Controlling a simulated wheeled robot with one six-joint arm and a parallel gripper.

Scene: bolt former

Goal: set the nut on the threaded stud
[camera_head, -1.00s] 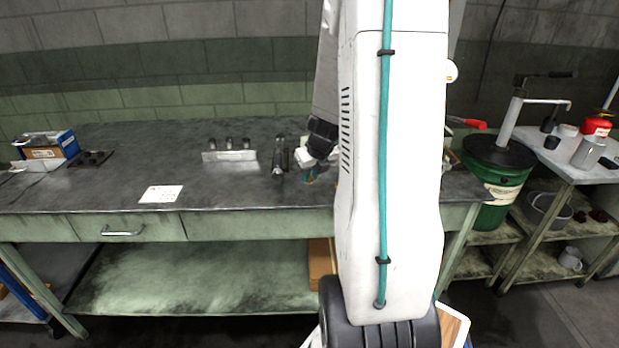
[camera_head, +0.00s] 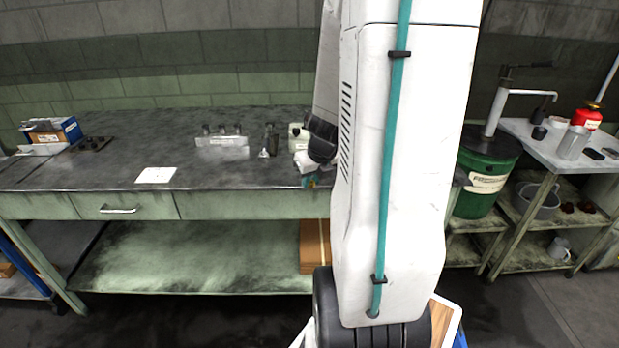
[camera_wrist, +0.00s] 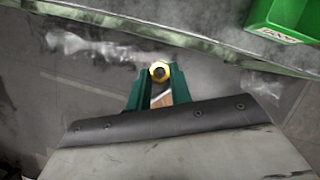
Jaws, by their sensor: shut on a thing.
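In the wrist view, my gripper (camera_wrist: 159,78) has two dark green fingers shut on a small yellow, brass-coloured nut (camera_wrist: 160,71) with a dark hole. The nut sits at the fingertips, with the dark floor and the bench's front edge behind it. In the head view, my gripper (camera_head: 312,181) is small and partly hidden by my arm, near the bench's front edge; the nut cannot be made out there. No threaded stud can be picked out for certain in either view.
The bench (camera_head: 110,179) carries a pale block with several dark posts (camera_head: 222,141), a dark upright tool (camera_head: 270,140), a white sheet (camera_head: 156,175) and a blue box (camera_head: 52,130). A green bin (camera_wrist: 287,20) shows in the wrist view. A green drum (camera_head: 487,180) stands right.

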